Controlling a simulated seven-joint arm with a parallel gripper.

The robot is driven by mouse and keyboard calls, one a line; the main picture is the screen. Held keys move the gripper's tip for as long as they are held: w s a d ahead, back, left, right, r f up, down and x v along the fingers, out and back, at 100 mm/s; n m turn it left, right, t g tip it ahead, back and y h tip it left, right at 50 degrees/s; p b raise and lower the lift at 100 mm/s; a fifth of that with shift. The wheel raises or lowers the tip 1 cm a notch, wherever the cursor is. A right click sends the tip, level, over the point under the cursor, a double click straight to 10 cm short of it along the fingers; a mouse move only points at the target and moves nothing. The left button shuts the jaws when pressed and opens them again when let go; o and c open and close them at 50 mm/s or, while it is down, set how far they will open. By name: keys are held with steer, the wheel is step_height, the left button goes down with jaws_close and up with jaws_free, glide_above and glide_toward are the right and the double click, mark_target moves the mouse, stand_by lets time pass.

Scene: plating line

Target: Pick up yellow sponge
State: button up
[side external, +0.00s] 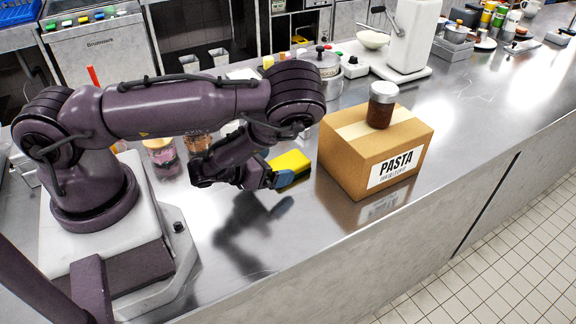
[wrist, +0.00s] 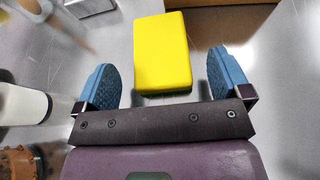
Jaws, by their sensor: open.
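The yellow sponge (side external: 290,163) lies on the metal counter, left of the cardboard box in the side view. Its yellow face fills the upper middle of the wrist view (wrist: 162,52). My gripper (side external: 274,178) is low over the counter at the near left side of the sponge. In the wrist view my gripper (wrist: 164,82) is open, with its two blue fingertips apart on either side of the sponge's near end. Gaps show between the sponge and both fingers, and nothing is held. In the side view my gripper partly hides the sponge.
A cardboard pasta box (side external: 345,165) stands close right of the sponge, with a dark jar (side external: 381,108) on top. Jars (side external: 161,157) stand behind my arm. A metal pot (side external: 322,62) and a white machine (side external: 408,40) are farther back. The counter (side external: 300,235) in front is clear.

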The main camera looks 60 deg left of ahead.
mark_target(288, 166)
steer(key=shift+x, duration=1.35)
steer(key=c, duration=1)
